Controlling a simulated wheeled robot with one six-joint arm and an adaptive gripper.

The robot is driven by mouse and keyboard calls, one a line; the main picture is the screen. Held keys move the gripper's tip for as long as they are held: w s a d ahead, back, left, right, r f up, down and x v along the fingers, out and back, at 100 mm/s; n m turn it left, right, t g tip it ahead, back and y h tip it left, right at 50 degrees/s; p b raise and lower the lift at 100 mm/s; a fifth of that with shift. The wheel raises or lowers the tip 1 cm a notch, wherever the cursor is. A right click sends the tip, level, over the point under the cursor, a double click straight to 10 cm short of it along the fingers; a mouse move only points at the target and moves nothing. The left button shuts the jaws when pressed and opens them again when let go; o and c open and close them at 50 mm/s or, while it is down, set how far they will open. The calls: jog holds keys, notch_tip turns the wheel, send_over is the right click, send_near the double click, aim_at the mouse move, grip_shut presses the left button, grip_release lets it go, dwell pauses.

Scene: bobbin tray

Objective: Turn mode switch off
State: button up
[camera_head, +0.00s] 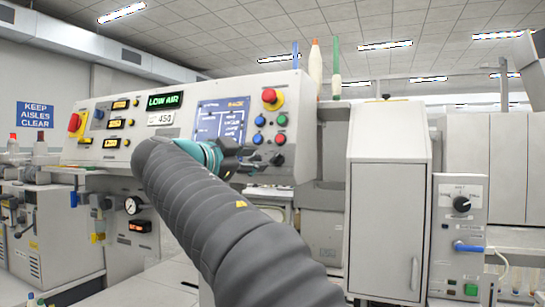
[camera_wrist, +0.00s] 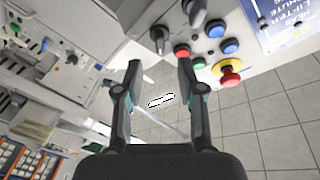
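Two black selector knobs sit on the light control panel in the wrist view: one (camera_wrist: 158,38) just beyond the gap between my fingertips, the other (camera_wrist: 195,12) at the top edge. Their labels are not legible, so I cannot tell which is the mode switch or its setting. My gripper (camera_wrist: 159,68) is open and empty, its two dark fingers apart, and no contact with a knob shows. In the head view my gripper (camera_head: 250,158) is at the panel's lower edge, left of a dark knob (camera_head: 276,159), and hides part of the panel.
Close by are a red button (camera_wrist: 182,51), blue buttons (camera_wrist: 230,46), a green button (camera_wrist: 215,30) and a red emergency stop (camera_wrist: 230,70) on yellow. The head view shows a screen (camera_head: 221,120), a grey cabinet (camera_head: 388,200) and another rotary knob (camera_head: 462,204) at right.

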aim_at(274, 158)
jog(key=p+x, duration=0.1)
jog(key=x, duration=0.6)
jog(key=shift+w+d, duration=0.15)
jog(key=shift+w, duration=0.1)
grip_shut()
